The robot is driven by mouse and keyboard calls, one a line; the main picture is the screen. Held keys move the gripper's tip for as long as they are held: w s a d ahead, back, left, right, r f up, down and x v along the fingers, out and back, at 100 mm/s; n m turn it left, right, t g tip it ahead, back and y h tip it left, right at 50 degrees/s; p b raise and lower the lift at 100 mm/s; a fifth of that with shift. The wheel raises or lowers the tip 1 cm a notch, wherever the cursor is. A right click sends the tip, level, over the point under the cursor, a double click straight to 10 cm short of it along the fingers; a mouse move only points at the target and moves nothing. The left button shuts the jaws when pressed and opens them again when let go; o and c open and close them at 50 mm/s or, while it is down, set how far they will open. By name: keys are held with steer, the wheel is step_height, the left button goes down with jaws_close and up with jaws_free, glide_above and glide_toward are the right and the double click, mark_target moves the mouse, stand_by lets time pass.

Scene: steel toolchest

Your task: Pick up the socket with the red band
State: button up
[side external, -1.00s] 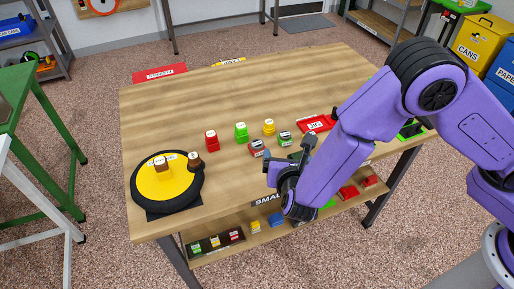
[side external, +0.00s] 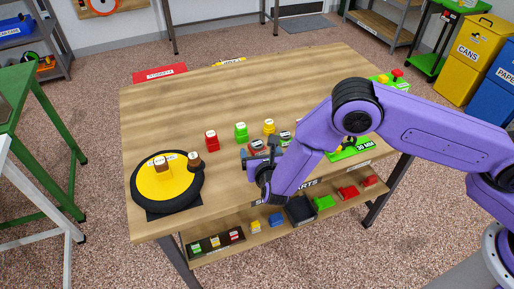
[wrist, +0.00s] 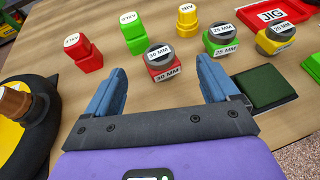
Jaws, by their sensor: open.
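The socket with the red band (wrist: 164,65) is grey on top, with a red lower part labelled "30 MM". In the wrist view it stands on the table just beyond my gripper (wrist: 161,77), roughly centred between the fingertips. My gripper is open, with blue fingers apart and nothing between them. In the side external view my gripper (side external: 263,157) is close in front of the red-banded socket (side external: 257,146), which it partly covers. I cannot tell their height difference. A green-banded socket (wrist: 220,40) and a yellow-banded socket (wrist: 277,38) stand to its right.
A dark green-topped pad (wrist: 264,89) lies beside my right finger. A yellow-and-black turntable (side external: 167,182) is at the table's left. The back of the table is clear.

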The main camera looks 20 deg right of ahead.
mark_target(258, 149)
steer(key=shift+x, duration=3.2)
steer(key=shift+f, duration=0.2)
steer(key=shift+a, duration=0.1)
steer(key=c, duration=1.4)
